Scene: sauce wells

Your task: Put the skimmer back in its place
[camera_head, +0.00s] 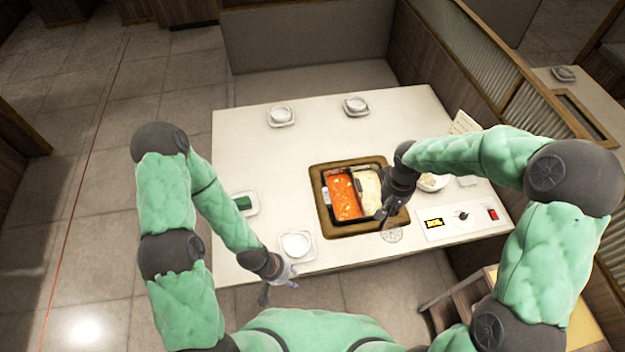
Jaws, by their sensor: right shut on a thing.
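The hot pot (324,200) sits in a brown-rimmed opening in the table, with red broth in its left half and pale broth in its right half. My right gripper (384,216) is over the pot's right edge, shut on what seems to be the skimmer, which the gripper largely hides. A pale round patterned disc (392,235) shows just below that gripper; I cannot tell whether it is the skimmer's head. My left gripper (278,287) is by the table's front edge, its fingers apart and empty.
A white bowl on a saucer (297,244) stands close to my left gripper. A green item on a dish (244,203) is at the left edge. Two bowls (281,116) (356,105) stand at the back. A control panel (462,217) and a food plate (432,183) are at the right.

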